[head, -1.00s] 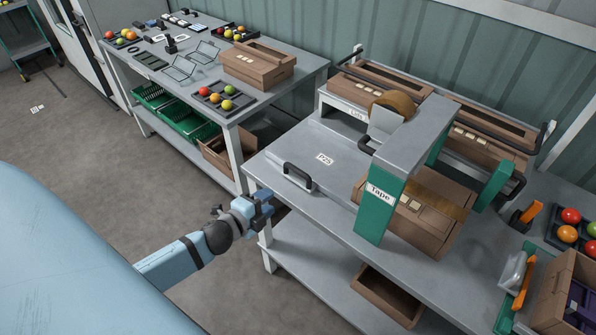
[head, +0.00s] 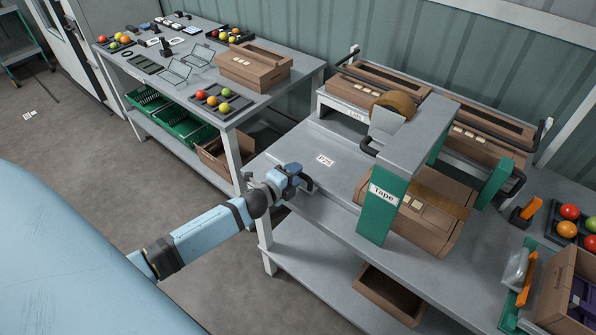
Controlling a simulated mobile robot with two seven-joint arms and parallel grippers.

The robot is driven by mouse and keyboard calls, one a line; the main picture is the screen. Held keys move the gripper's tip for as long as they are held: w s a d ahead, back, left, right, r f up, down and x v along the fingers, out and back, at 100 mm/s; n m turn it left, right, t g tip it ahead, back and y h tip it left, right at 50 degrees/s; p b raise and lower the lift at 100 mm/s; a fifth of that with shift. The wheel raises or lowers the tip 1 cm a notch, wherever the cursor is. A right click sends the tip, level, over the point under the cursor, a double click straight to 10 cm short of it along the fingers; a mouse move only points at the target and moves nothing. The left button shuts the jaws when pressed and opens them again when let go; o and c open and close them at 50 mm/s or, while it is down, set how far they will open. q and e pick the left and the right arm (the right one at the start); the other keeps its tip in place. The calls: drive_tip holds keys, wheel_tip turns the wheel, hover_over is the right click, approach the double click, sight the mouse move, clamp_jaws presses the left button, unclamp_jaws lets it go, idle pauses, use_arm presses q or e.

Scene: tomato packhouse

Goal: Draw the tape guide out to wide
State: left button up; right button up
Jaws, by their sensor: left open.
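The tape machine (head: 415,140) stands on the right-hand bench, with a grey top arm, a green post labelled "Tape" (head: 382,205) and a brown tape roll (head: 398,102). A brown carton (head: 432,222) lies beneath its arm. A black handle (head: 308,184) sits on the bench top's front left edge; which part is the tape guide I cannot tell for sure. My left gripper (head: 296,178) is open right at this handle and partly hides it; whether it touches is unclear. My right gripper is out of view.
A small label (head: 325,161) lies on the bare bench top (head: 335,180) left of the machine. More cartons (head: 375,83) stand behind it. A second bench at the left holds trays of tomatoes (head: 222,102) and a carton (head: 253,68). An open box (head: 388,293) is on the lower shelf.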

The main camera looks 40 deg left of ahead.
use_arm(q)
drive_tip(key=shift+x, duration=1.05)
clamp_jaws()
drive_tip(key=shift+f+v, duration=0.15)
drive_tip(key=shift+v, duration=0.7)
drive_tip(key=shift+f+v, duration=0.15)
drive_tip(key=shift+v, duration=0.75)
unclamp_jaws()
drive_tip(key=shift+f, duration=0.15)
drive_tip(key=d+v, duration=0.1)
drive_tip(key=v, duration=1.3)
drive_tip(key=shift+a+b, duration=0.4)
drive_tip(key=shift+b, duration=0.05)
